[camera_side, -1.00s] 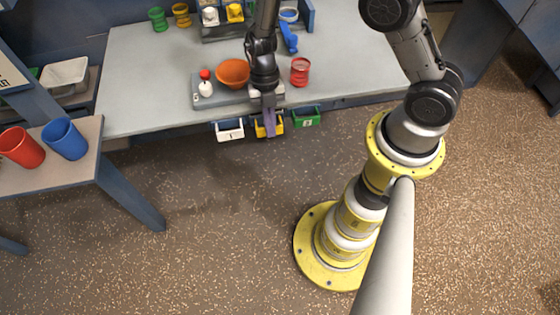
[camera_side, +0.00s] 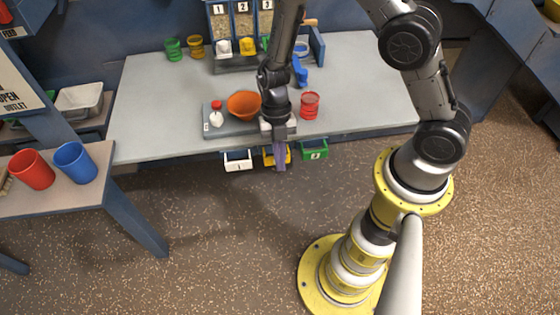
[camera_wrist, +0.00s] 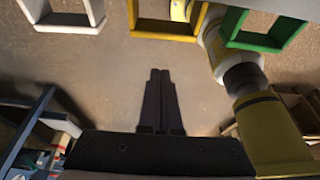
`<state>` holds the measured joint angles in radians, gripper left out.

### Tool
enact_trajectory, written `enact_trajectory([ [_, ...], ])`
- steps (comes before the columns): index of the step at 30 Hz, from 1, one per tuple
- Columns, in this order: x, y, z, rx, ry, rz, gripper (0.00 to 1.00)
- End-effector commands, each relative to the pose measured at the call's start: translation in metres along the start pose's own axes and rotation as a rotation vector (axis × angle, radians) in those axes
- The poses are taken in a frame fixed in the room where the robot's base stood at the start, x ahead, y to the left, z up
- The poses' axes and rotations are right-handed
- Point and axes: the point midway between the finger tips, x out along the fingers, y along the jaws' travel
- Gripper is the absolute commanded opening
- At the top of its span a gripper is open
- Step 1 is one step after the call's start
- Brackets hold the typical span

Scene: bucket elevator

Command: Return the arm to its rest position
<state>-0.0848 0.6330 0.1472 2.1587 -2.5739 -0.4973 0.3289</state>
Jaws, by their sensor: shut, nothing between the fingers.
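My gripper (camera_side: 280,165) hangs pointing down at the front edge of the grey table (camera_side: 160,140) in the side view, in front of the yellow bin. In the wrist view my gripper (camera_wrist: 160,75) has its two dark fingers together, with nothing between them and bare floor beyond. The white bin (camera_side: 238,165), yellow bin (camera_side: 268,159) and green bin (camera_side: 315,150) hang along the table's front edge. They also show at the top of the wrist view as white (camera_wrist: 68,27), yellow (camera_wrist: 165,35) and green (camera_wrist: 265,42) frames. The gripper partly hides the yellow bin in the side view.
Red (camera_side: 32,170) and blue (camera_side: 75,163) cups sit on the left side table. Open floor lies in front.

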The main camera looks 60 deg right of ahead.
Motion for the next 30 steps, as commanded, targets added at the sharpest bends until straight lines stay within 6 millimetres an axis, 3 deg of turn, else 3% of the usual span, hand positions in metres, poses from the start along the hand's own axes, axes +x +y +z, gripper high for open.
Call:
enact_trajectory([
  [7, -0.05, 0.0, -0.001, 0.0, 0.0, 0.001, 0.0],
  [17, -0.084, 0.0, -0.001, -0.001, -0.006, 0.006, 0.0],
  [20, -0.104, 0.005, -0.002, -0.013, -0.045, 0.045, 0.0],
  [23, -0.136, 0.015, -0.011, -0.004, -0.094, 0.136, 0.0],
  [26, -0.178, 0.037, -0.024, 0.07, -0.151, 0.328, 0.0],
  [30, -0.249, 0.065, -0.035, 0.214, -0.242, 0.656, 0.0],
])
